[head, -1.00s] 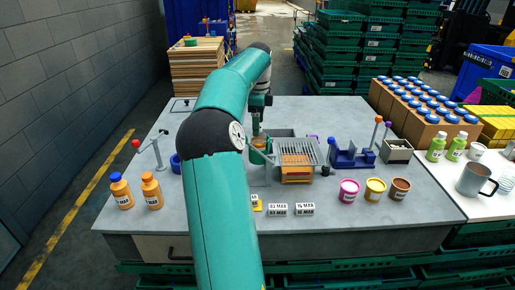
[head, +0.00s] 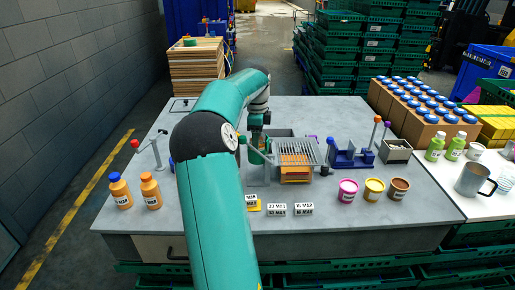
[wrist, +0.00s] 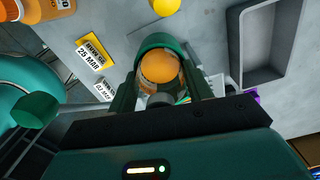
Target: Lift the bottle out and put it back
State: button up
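An orange-topped bottle (wrist: 159,67) sits inside a green ring-like holder (wrist: 155,41) in the wrist view, seen from above. My gripper (wrist: 160,84) has a dark finger on each side of the bottle. Whether the fingers press on it or stand clear is not visible. In the head view, my gripper (head: 257,132) is over the grey fixture in the middle of the table, and my arm and the fixture hide most of the bottle.
A wire rack (head: 297,152) stands just right of my gripper, with a blue fixture (head: 350,158) beyond. Two orange bottles (head: 151,190) stand at the left. Date blocks (head: 277,210) and several jars (head: 348,190) line the front.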

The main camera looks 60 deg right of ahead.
jog(key=c, duration=0.4)
jog(key=shift+r, duration=0.1)
notch_tip(320, 180, up, 18)
jog(key=shift+f, duration=0.1)
dwell(0.4)
